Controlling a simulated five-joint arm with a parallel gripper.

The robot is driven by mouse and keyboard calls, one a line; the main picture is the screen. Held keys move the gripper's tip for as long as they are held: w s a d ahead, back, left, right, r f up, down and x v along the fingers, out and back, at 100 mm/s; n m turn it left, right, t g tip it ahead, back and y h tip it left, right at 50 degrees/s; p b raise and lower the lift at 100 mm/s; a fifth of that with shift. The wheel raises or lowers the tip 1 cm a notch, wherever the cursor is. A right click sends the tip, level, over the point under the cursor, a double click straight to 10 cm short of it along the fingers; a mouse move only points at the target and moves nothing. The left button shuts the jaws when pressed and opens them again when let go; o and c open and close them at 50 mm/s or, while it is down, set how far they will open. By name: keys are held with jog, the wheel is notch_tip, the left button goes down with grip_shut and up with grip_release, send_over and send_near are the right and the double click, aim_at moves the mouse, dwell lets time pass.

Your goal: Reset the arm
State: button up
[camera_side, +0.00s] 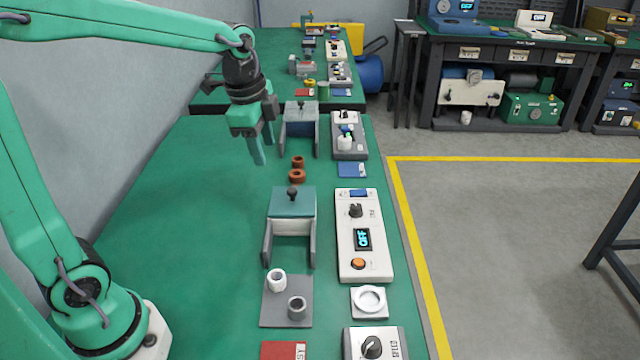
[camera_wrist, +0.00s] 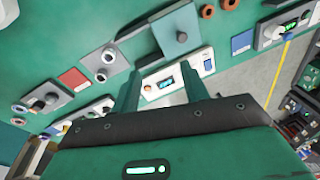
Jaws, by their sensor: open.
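My gripper (camera_side: 264,150) is raised above the green bench top in the side view, left of the grey fixture at the back. Its two fingers point down and stand apart with nothing between them. The wrist view shows the same open fingers (camera_wrist: 160,85), with the bench beyond them. A white control box (camera_side: 361,235) with a lit display reading OFF sits at the bench's right edge; it also shows in the wrist view (camera_wrist: 153,93). A green-topped fixture (camera_side: 292,203) with a dark knob stands left of it.
Two brown rings (camera_side: 297,176) lie behind the green-topped fixture. A grey plate (camera_side: 272,316) with two small cylinders and a white dish (camera_side: 369,300) are at the front. A grey fixture (camera_side: 299,113) stands near my gripper. The bench's left side is clear.

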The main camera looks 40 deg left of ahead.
jog(key=s+d+r+n+t, duration=0.1)
jog(key=s+d+n+t, duration=0.1)
jog(key=s+n, duration=0.9)
jog(key=shift+s+d+t, duration=0.25)
jog(key=shift+s+t, duration=0.45)
jog(key=shift+s, duration=1.3)
jog(key=shift+r, duration=0.1)
